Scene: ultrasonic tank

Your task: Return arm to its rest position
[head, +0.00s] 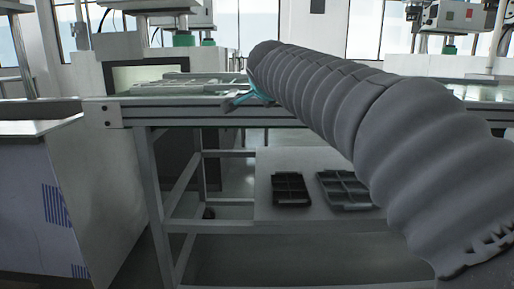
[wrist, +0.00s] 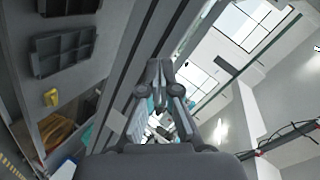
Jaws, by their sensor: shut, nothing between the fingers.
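My arm in its grey ribbed sleeve reaches from the lower right of the head view up to the table edge near the middle. My gripper (wrist: 159,70) shows in the middle of the wrist view, with its fingers together and nothing between them. In the head view the gripper is mostly hidden behind the end of the sleeve; a small teal part shows beside it at the table edge. I cannot tell whether it touches the table.
A metal-framed table (head: 222,112) runs across the head view. On its lower shelf lie two dark divided trays, a smaller one (head: 291,190) and a larger one (head: 345,188). A white cabinet (head: 90,190) stands at left. Windows show behind.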

